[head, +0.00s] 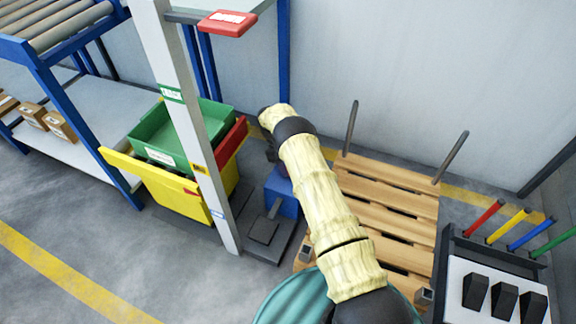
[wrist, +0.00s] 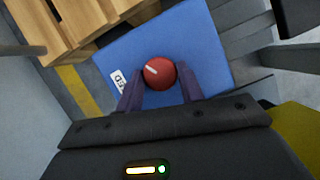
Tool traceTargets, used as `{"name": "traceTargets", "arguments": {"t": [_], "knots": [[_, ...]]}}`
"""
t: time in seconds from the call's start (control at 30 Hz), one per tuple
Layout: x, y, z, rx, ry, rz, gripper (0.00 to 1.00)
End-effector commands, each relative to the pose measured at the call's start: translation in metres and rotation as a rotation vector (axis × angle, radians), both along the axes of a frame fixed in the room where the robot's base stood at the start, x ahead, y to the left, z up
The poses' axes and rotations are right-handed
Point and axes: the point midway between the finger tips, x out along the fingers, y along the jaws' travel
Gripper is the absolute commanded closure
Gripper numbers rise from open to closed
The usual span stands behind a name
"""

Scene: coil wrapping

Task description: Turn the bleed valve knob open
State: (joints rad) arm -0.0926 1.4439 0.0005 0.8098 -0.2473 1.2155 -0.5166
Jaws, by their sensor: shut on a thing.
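The bleed valve knob (wrist: 159,73) is a red round knob with a white line on it, on the face of a blue box (wrist: 207,44). A white label (wrist: 118,80) with dark letters is on the same face. In the wrist view my gripper (wrist: 160,82) has its two dark fingers on either side of the knob, shut on it. In the head view the blue box (head: 284,200) stands low behind the post, partly hidden by my arm. The knob and my fingers are hidden there.
A wooden pallet (head: 388,212) with upright rods lies right of my arm. A grey post (head: 190,130) and a yellow bin (head: 170,192) with a green tray (head: 183,135) stand left. A rack with coloured handles (head: 490,285) is at lower right. Clear floor (head: 60,205) lies at left.

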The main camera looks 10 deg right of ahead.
Motion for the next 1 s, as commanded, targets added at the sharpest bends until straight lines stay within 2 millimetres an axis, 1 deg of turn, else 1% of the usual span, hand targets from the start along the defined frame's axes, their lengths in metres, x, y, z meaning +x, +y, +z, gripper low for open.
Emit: {"name": "traceTargets", "arguments": {"t": [0.13, 0.17, 0.2, 0.27, 0.53, 0.67, 0.77, 1.0], "knots": [[-0.002, 0.000, -0.001, 0.000, 0.008, 0.000, 0.85], [-0.002, 0.001, -0.001, -0.001, 0.009, 0.000, 0.60], [-0.002, 0.001, -0.001, 0.000, 0.008, 0.000, 0.53], [-0.002, 0.001, -0.001, -0.001, 0.007, 0.000, 0.41], [-0.001, 0.001, 0.000, 0.000, 0.004, 0.000, 0.41], [0.001, 0.003, 0.006, 0.000, 0.002, 0.001, 0.41], [0.004, 0.006, 0.017, 0.000, 0.001, 0.001, 0.41], [0.017, 0.018, 0.060, 0.000, 0.002, 0.001, 0.41]]}}
